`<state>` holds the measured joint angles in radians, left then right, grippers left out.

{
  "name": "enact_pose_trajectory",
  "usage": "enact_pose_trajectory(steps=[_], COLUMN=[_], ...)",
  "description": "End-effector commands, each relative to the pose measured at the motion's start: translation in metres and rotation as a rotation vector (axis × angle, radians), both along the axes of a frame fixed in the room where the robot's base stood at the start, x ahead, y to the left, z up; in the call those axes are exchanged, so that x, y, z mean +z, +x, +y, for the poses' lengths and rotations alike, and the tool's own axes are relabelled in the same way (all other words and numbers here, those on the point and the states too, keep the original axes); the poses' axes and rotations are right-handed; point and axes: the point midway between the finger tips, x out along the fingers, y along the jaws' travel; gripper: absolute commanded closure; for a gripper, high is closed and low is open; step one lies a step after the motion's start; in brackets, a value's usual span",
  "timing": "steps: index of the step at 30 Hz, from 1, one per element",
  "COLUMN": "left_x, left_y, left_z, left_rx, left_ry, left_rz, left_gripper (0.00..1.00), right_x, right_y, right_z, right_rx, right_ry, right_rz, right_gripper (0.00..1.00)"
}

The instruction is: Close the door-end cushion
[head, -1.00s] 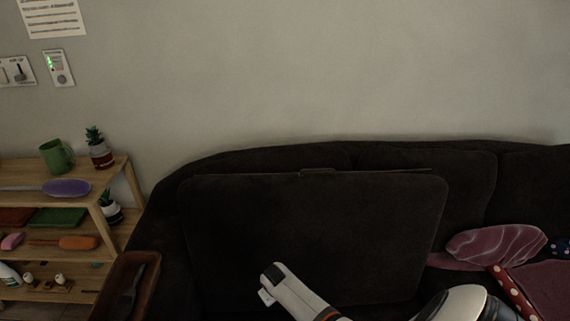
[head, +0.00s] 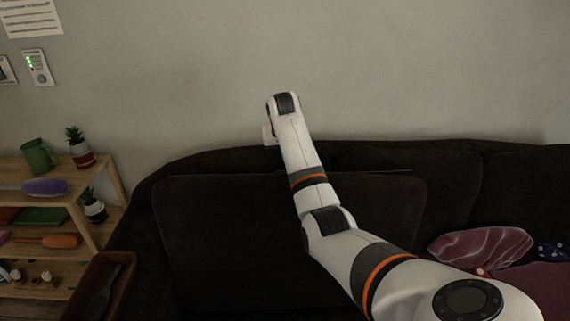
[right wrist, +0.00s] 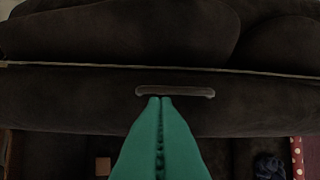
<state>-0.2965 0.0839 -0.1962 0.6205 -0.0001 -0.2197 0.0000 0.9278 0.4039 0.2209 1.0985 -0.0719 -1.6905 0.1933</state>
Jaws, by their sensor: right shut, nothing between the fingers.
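The dark seat cushion (head: 235,240) stands raised, leaning up against the sofa back in the head view. Its top edge runs across the right wrist view (right wrist: 70,100), with a thin pale strip behind it. A grey handle (right wrist: 195,92) lies on that edge. My right arm crosses in front of the cushion and its wrist is above the top edge; the gripper itself is hidden in the head view. In the right wrist view my right gripper (right wrist: 160,99) has its green fingers together and empty, tips right at the handle. I cannot tell whether they touch. My left gripper is not in view.
A wooden shelf (head: 108,175) with a green mug (head: 39,157) and plants stands left. A brown tray (head: 88,288) sits on the sofa arm. A pink cushion (head: 482,246) lies right. Below the raised cushion are a small brown block (right wrist: 103,166) and a dark blue item (right wrist: 270,166).

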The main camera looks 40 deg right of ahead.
Motion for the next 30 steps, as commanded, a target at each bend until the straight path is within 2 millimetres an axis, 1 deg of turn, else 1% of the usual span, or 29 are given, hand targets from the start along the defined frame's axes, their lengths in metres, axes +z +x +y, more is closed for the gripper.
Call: enact_pose_trajectory(steps=[1,3,5,7,11,15,21,25,30], left_x=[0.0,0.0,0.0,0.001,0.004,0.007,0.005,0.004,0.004], left_y=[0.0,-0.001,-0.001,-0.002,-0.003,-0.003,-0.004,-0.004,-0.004], left_z=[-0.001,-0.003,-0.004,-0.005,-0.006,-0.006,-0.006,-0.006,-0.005], left_rx=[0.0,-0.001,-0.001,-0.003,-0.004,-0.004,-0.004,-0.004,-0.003], left_ry=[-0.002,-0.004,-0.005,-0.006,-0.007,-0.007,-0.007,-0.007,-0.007], left_rz=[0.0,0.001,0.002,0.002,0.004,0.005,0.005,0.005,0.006], left_gripper=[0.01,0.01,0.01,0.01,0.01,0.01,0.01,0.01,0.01], right_x=[0.01,0.017,0.018,0.014,-0.004,-0.03,-0.057,-0.066,-0.072], right_y=[0.003,0.005,0.006,0.008,0.013,0.021,0.03,0.033,0.035], right_z=[-0.005,-0.009,-0.011,-0.013,-0.017,-0.024,-0.032,-0.034,-0.036], right_rx=[-0.015,-0.027,-0.033,-0.036,-0.035,-0.035,-0.035,-0.035,-0.035], right_ry=[0.016,0.032,0.04,0.043,0.043,0.043,0.041,0.041,0.039], right_rz=[-0.01,-0.014,-0.015,-0.014,-0.012,-0.012,-0.014,-0.015,-0.016], right_gripper=[1.0,1.0,1.0,1.0,1.0,1.0,1.0,1.0,1.0])
